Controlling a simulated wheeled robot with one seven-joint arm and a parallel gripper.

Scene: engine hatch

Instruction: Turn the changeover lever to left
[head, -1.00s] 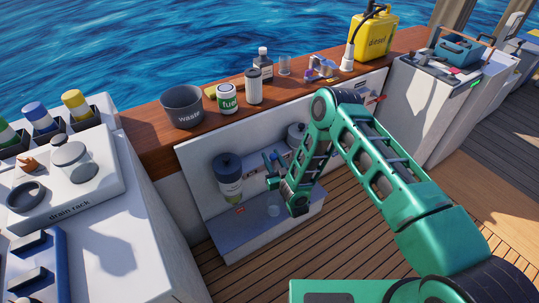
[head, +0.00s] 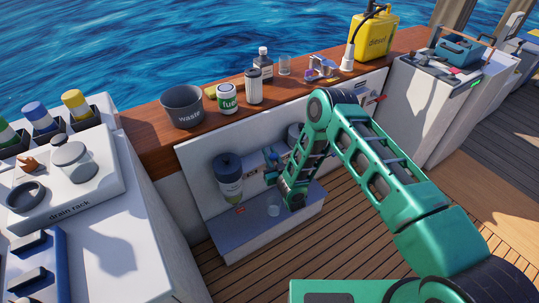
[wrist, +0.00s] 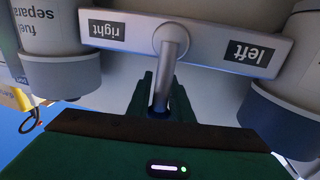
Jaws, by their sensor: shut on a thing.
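The changeover lever (wrist: 171,65) is a bent grey metal handle on a round pivot in the wrist view. Its pivot is on a light plate (wrist: 207,40) with a "right" label (wrist: 108,30) and a "left" label (wrist: 248,53), both upside down. The lever stands between the two labels, its free end toward my gripper. My gripper (wrist: 161,100) has its dark green fingers on either side of the lever's free end, shut on it. In the head view my gripper (head: 271,167) is at the hatch panel, and my arm hides most of the lever.
Two filter housings flank the plate: one marked "fuel separa…" (wrist: 55,45) and another (wrist: 285,105). In the head view a dark-topped filter (head: 228,178) is left of my gripper. Deck in front is clear.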

